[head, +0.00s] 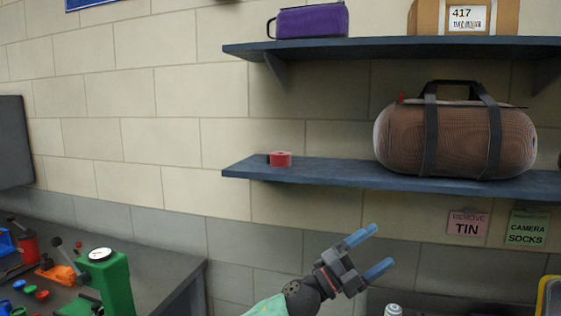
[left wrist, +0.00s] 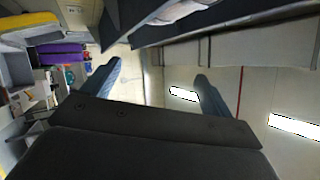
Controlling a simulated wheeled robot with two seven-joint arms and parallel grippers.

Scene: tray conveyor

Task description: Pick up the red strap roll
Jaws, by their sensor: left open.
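The red strap roll (head: 281,159) is a small red cylinder near the left end of the lower blue shelf (head: 330,174) in the head view. My left gripper (head: 374,249) is below that shelf, to the right of the roll and clearly apart from it. Its two blue fingers are spread, with nothing between them. In the left wrist view the fingers of my left gripper (left wrist: 158,82) are also apart and empty, and I cannot make out the roll there. My right gripper is in neither view.
A large brown duffel bag (head: 455,138) fills the shelf's right part. The upper shelf (head: 380,48) holds a purple bag (head: 312,20) and a cardboard box (head: 463,17). Signs (head: 467,222) hang below. A bench (head: 150,260) with green equipment (head: 105,280) stands left. The lower shelf between roll and bag is clear.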

